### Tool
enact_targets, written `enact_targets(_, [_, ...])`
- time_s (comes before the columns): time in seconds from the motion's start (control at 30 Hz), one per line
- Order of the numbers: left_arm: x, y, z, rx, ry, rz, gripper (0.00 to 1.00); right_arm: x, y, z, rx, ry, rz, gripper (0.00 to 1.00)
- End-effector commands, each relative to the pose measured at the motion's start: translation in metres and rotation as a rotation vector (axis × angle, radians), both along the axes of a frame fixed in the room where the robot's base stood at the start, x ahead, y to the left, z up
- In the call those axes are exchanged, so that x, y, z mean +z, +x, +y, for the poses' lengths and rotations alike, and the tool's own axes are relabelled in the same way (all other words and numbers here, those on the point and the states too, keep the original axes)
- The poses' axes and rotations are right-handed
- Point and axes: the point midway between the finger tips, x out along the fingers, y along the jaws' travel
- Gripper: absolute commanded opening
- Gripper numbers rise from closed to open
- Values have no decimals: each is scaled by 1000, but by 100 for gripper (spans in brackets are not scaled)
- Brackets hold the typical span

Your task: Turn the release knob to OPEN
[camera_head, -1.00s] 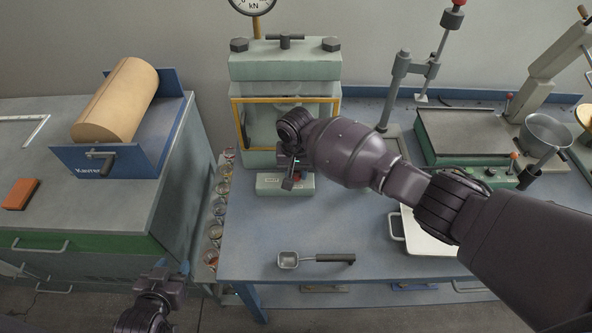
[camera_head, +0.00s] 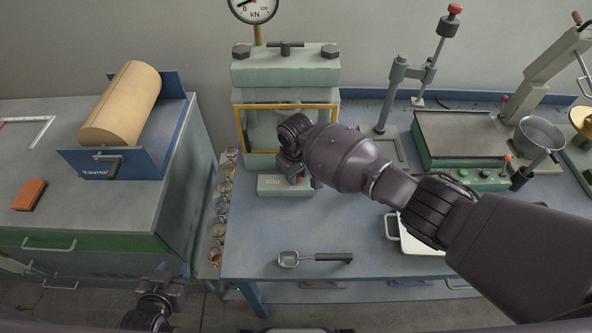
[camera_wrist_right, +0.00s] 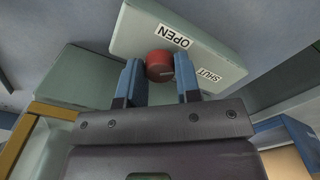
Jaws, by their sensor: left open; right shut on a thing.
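The red release knob (camera_wrist_right: 160,65) sits on the pale green front box (camera_wrist_right: 210,35) of the press, with labels OPEN and SHUT beside it in the right wrist view. My right gripper (camera_wrist_right: 160,75) is shut on the knob, a blue finger on each side. In the head view the box (camera_head: 272,186) shows at the press's foot, and my right gripper (camera_head: 296,172) is at its right end, largely hiding the knob. A pointer on the knob cannot be made out. My left gripper (camera_head: 172,278) is open and empty, low at the left, away from the bench.
The press (camera_head: 285,68) with a yellow-framed guard stands behind my right arm. A scoop (camera_head: 315,258) lies on the blue bench in front. A rack of jars (camera_head: 222,205) lines the bench's left edge. A white tray (camera_head: 415,242) is partly under my arm.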

Motion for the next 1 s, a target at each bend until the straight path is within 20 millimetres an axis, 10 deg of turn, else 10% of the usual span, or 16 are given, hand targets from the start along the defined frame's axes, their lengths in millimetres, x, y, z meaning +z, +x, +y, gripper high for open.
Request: enact_targets(1.0, [3,0,-1,1,-2,-5,43,0,0,0,823,1,-1,7])
